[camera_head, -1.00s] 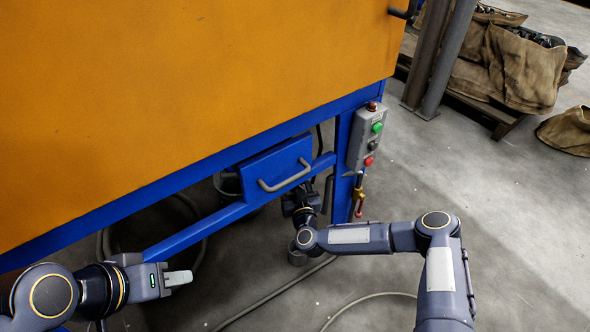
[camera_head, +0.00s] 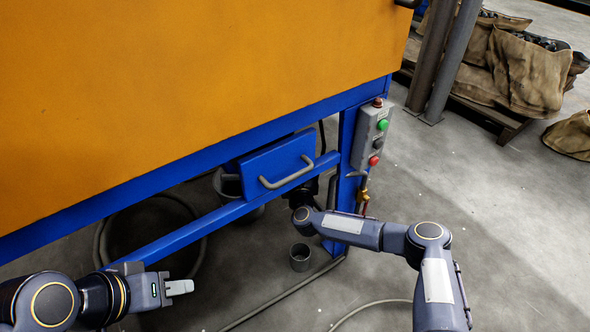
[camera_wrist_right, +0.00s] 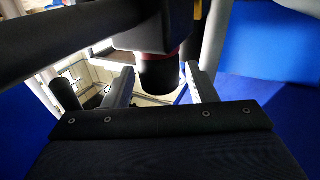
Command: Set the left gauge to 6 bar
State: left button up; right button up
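No gauge face shows in either view. My left gripper (camera_head: 181,287) is at the lower left in the head view, in front of the blue frame rail and clear of it. Its fingertips are seen as one pale block, so their gap cannot be judged. My right arm reaches in under the blue drawer (camera_head: 276,166), which hides that gripper in the head view. In the right wrist view my right gripper (camera_wrist_right: 160,84) has its fingers apart. A dark round knob-like part (camera_wrist_right: 158,76) sits between them, with gaps on both sides.
A grey control box (camera_head: 373,137) with buttons is on the blue leg, and a small valve (camera_head: 363,190) hangs below it. Sacks (camera_head: 527,72) stand on a pallet at the back right.

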jog(key=c, duration=0.9)
jog(key=shift+o, duration=0.2)
jog(key=h+p, duration=0.1)
jog(key=m+p, duration=0.1)
jog(key=shift+a+r+h+p, duration=0.15)
jog(key=shift+r+h+p, duration=0.15)
jog(key=shift+r+h, duration=0.1)
jog(key=shift+f+m+h+p, duration=0.15)
jog(key=shift+m+h+p, duration=0.45)
jog(key=shift+h, duration=0.5)
jog(key=shift+f+m+h, duration=0.15)
jog(key=shift+m+h, duration=0.45)
jog(key=shift+h, duration=0.1)
jog(key=shift+f+m+h+b, duration=0.15)
jog(key=shift+m+h+b, duration=0.2)
jog(key=shift+m+h, duration=0.65)
jog(key=shift+m+g+h+b, duration=0.6)
jog(key=shift+m+h+b, duration=0.05)
jog(key=shift+h, duration=0.5)
jog(key=shift+m+g+h+b, duration=0.6)
jog(key=shift+m+h, duration=0.05)
jog(key=shift+h, duration=0.5)
jog(key=o, duration=0.9)
